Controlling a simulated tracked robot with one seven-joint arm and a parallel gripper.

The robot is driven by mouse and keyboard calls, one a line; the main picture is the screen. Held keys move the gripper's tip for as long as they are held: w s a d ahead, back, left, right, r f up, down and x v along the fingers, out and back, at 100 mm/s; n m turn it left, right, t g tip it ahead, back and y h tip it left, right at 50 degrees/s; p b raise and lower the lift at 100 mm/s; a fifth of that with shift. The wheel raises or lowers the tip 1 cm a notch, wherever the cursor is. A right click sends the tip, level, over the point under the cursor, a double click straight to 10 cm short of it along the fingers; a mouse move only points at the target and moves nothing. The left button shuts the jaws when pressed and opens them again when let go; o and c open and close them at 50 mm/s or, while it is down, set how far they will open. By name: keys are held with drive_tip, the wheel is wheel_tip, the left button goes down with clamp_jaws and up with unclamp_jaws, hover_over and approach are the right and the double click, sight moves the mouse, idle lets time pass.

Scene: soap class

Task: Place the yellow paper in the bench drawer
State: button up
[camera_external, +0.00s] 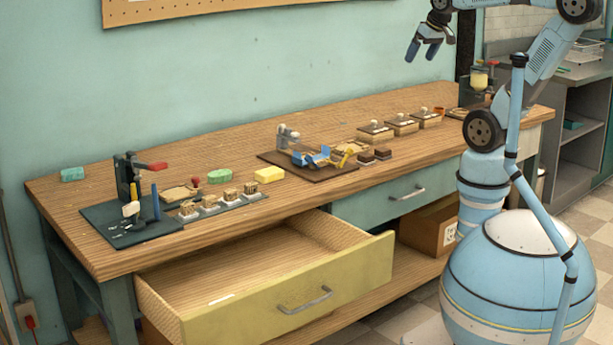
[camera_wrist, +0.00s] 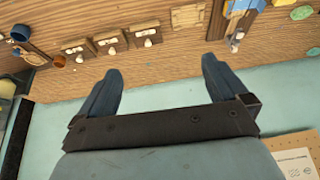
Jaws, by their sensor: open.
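The pulled-out bench drawer (camera_external: 290,302) has a yellow front and a grey handle. Its wooden inside looks mostly bare, with a small white mark or slip on the floor. My gripper (camera_external: 422,49) is high above the back of the bench, right of the board and far from the drawer. In the wrist view my gripper (camera_wrist: 160,70) is open with nothing between its fingers. The blue pieces (camera_wrist: 240,10) show at that view's top edge.
Several small boxes (camera_external: 402,124) line the bench's back right. Green and yellow soap bars (camera_external: 269,174) and a dark mat with a press (camera_external: 128,222) stand left. A closed teal drawer (camera_external: 380,205) is right of the open one. A cardboard box (camera_external: 430,225) sits below.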

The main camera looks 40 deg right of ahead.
drive_tip(key=s+d, duration=0.1)
drive_tip(key=s+d+f, duration=0.1)
drive_tip(key=s, duration=0.1)
drive_tip(key=shift+s+d, duration=0.2)
drive_tip(key=shift+s, duration=0.05)
drive_tip(key=shift+c, duration=0.4)
idle(1.0)
